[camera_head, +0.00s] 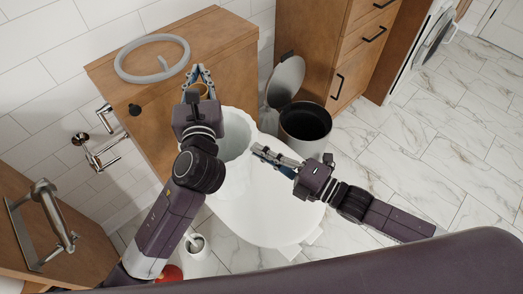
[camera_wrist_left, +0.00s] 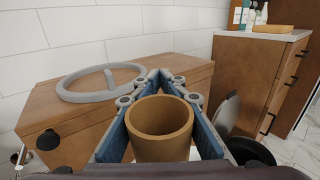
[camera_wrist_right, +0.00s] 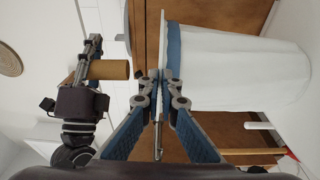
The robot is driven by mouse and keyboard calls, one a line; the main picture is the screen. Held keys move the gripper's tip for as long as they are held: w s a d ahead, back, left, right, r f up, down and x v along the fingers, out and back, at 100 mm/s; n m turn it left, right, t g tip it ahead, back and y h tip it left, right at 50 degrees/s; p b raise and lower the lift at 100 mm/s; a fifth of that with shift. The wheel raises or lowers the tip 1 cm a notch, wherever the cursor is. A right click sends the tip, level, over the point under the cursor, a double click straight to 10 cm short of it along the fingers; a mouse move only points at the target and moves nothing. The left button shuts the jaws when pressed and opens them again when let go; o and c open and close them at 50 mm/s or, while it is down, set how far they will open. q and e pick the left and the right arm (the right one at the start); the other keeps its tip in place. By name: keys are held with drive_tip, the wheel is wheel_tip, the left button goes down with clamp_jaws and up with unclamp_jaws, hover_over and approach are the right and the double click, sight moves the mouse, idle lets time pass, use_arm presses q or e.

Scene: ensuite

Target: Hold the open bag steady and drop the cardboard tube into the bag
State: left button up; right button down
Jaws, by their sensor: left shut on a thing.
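My left gripper (camera_head: 196,80) is shut on the brown cardboard tube (camera_wrist_left: 161,130). In the left wrist view the tube sits upright between the blue fingers, its open end facing up. It also shows in the right wrist view (camera_wrist_right: 110,69). The white bag (camera_head: 236,128) is open at the top and lies below and to the right of the tube in the head view. My right gripper (camera_head: 268,156) is at the bag's rim. In the right wrist view its fingertips are close together on the rim of the bag (camera_wrist_right: 240,70). The bag's bottom inside is hidden.
A white rounded surface (camera_head: 265,210) lies in front. Marble floor (camera_head: 440,150) is free at right.

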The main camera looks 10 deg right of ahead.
use_arm(q)
drive_tip(key=shift+d+f, duration=0.1)
drive_tip(key=shift+f, duration=2.8)
drive_tip(key=o, duration=0.9)
drive_tip(key=shift+o, duration=0.2)
drive_tip(key=shift+s, duration=0.1)
drive_tip(key=s, duration=1.1)
drive_tip(key=shift+s, duration=0.4)
